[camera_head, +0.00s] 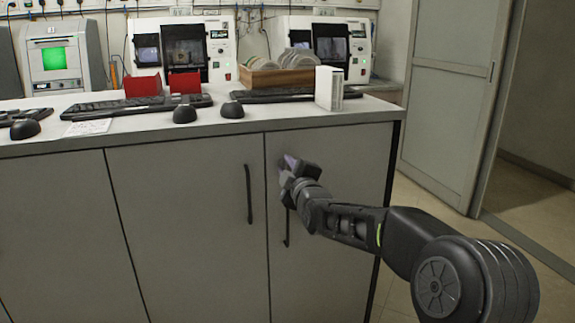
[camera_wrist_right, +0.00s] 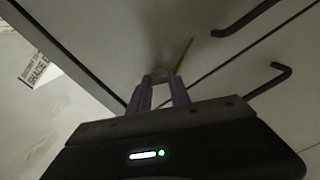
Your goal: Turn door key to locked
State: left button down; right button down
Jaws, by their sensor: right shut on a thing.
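My right gripper (camera_head: 287,166) reaches in from the right and is at the upper part of the right cabinet door (camera_head: 335,255), near its left edge. In the right wrist view the purple fingers of my right gripper (camera_wrist_right: 161,82) are closed around a small pale key (camera_wrist_right: 162,73) at the door face. Only the key's outer edge shows between the fingertips. Its turn angle and the lock behind it cannot be made out. In the head view the fingers hide the key. My left gripper is not in view.
Dark bar handles (camera_head: 249,195) stand out from the doors, one below my right gripper (camera_head: 287,228). A thin orange strip (camera_wrist_right: 184,55) shows by the fingertips. The white counter (camera_head: 290,112) above carries keyboards, mice and a wooden crate (camera_head: 275,77). Floor is free at the right.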

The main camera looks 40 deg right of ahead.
jog(key=n+p, duration=0.1)
jog(key=n, duration=0.4)
dwell(0.4)
